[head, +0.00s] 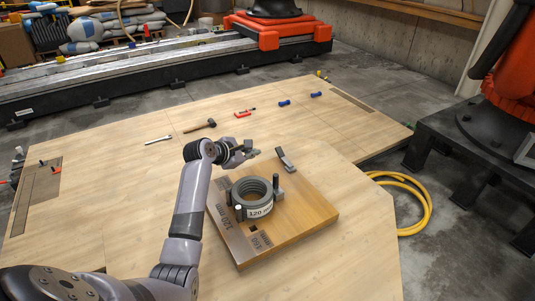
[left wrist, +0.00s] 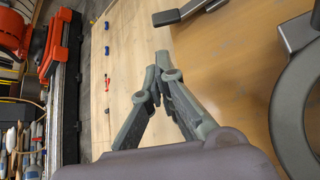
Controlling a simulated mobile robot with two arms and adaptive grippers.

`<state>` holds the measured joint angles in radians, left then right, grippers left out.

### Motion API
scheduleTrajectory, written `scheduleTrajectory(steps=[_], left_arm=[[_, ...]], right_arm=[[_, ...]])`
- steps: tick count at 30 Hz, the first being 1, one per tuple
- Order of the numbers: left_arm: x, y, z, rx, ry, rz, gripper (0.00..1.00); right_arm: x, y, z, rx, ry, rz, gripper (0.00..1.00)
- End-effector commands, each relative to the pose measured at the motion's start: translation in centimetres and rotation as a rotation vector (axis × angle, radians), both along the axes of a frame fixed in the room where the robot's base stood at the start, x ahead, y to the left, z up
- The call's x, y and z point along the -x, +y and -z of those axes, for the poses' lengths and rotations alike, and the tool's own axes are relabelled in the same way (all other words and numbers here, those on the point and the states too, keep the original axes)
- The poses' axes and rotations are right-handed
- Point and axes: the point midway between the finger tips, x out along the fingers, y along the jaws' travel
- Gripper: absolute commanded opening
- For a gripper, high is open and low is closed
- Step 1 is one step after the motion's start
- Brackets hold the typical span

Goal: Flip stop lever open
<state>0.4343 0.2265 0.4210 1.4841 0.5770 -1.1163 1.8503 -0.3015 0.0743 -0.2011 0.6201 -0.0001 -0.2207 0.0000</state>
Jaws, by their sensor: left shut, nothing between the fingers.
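The stop lever appears to be the grey bar (head: 286,160) at the far edge of a wooden board (head: 310,213); it slants up from the board. In the left wrist view a dark grey bar (left wrist: 190,11) at the top edge, partly cut off, looks like the same lever. My left gripper (head: 256,153) is shut and empty, just left of the lever and apart from it. Its fingertips (left wrist: 162,62) meet above the wood in the wrist view. A grey ring (head: 252,194) marked 120 sits on the board, nearer than the lever. My right gripper is out of view.
A hammer (head: 199,126), a wrench (head: 158,140), a red tool (head: 245,113) and blue pieces (head: 284,103) lie farther back on the table. A yellow hose (head: 425,205) lies on the floor at right.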

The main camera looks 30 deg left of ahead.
Motion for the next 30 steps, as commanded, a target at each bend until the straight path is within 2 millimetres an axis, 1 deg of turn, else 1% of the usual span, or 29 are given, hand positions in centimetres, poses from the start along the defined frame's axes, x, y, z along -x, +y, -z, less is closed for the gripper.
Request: scheduleTrajectory(steps=[5,15,18,24,30], left_arm=[[-1.1,-0.1,0.7,0.002,0.000,0.001,0.00],[-5.8,-0.8,3.7,0.003,0.001,0.001,0.00],[-6.9,-0.9,4.4,0.002,0.001,0.001,0.00],[-8.1,-1.0,5.1,0.000,0.000,0.000,0.00],[-8.4,-1.1,5.3,-0.001,0.000,0.001,0.00]], right_arm=[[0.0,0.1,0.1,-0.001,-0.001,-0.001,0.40],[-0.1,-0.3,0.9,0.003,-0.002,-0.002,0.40],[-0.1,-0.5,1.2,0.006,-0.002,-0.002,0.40],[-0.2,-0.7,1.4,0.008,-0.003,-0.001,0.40],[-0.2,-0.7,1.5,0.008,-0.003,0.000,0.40]])
